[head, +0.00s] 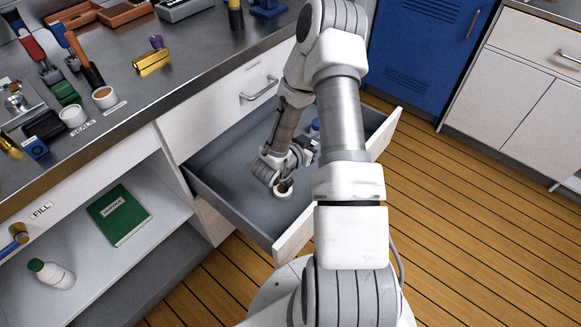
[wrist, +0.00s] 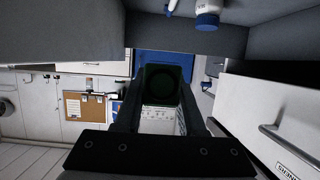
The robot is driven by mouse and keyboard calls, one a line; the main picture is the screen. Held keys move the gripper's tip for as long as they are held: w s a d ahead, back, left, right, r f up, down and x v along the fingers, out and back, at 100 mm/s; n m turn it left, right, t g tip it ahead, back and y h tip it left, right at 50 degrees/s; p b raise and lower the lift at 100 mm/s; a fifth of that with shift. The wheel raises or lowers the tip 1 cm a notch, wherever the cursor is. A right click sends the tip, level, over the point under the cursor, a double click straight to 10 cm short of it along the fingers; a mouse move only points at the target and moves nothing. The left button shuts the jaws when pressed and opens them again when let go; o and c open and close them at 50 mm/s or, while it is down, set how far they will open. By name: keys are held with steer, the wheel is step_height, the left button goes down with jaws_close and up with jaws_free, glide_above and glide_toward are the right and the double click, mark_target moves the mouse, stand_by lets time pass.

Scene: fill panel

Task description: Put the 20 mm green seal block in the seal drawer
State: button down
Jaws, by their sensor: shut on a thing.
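In the wrist view, my gripper (wrist: 160,95) is shut on the dark green seal block (wrist: 162,84), which sits between the two fingers. In the head view, my gripper (head: 299,157) is low over the open grey drawer (head: 222,162). My wrist hides most of the gripper, and I cannot make out the block there. I cannot tell whether the block touches the drawer floor.
A blue-and-white container (wrist: 207,14) is near my gripper; a blue-topped item (head: 315,125) shows in the drawer. Another green block (head: 65,92) and white cups (head: 73,116) stand on the counter (head: 150,95). A green book (head: 119,214) lies on the shelf. The wooden floor right is clear.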

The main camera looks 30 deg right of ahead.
steer(key=w+f+b, duration=0.1)
steer(key=w+f, duration=0.1)
steer(key=w, duration=0.1)
steer(key=w+f+b, duration=0.2)
steer(key=w+f, duration=0.1)
steer(key=w, duration=0.1)
steer(key=w+f+b, duration=0.1)
steer(key=w+f, duration=0.1)
steer(key=w, duration=0.2)
steer(key=shift+f, duration=0.3)
steer(key=shift+f+b, duration=1.3)
steer(key=shift+f, duration=1.25)
steer(key=c, duration=0.5)
jaws_free()
steer(key=shift+a+r+p, duration=0.25)
steer(key=shift+r+p, duration=0.05)
steer(key=shift+r, duration=0.2)
steer(key=shift+a+r+p, duration=0.2)
steer(key=shift+r+p, duration=0.05)
steer(key=shift+r, duration=0.2)
steer(key=p+v, duration=0.3)
steer(key=v, duration=0.8)
steer(key=shift+f, duration=0.15)
